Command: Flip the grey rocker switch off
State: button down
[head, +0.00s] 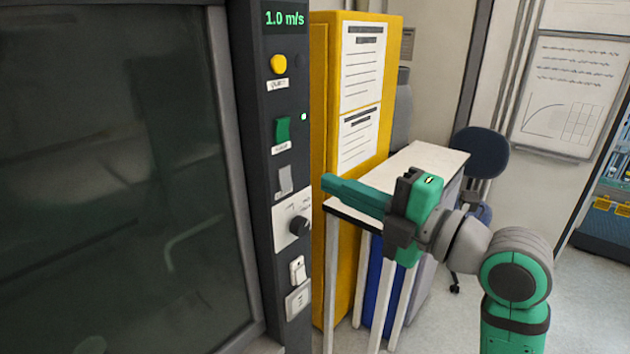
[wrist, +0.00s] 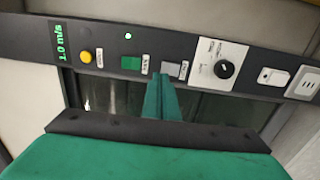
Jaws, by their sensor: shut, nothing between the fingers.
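The grey rocker switch (head: 285,181) sits on the dark vertical control panel, below the green rocker switch (head: 282,131) and above a black knob. It also shows in the wrist view (wrist: 174,69), just beyond and slightly right of my fingertips. My gripper (head: 326,182) is shut and empty, its green fingers pointing left toward the panel at about the height of the grey switch. In the wrist view my gripper (wrist: 160,78) reaches up toward the gap between the green and grey switches. Whether the fingertips touch the panel I cannot tell.
The panel also has a yellow button (head: 279,64), a black knob (head: 299,226), a white switch (head: 297,269), a socket (head: 298,301) and a lit display (head: 285,18). A yellow cabinet (head: 319,120) and a white table (head: 425,159) stand right of the panel. A dark glass sash (head: 110,180) lies left.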

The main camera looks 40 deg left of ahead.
jog(key=d, duration=0.6)
jog(key=shift+r, duration=0.4)
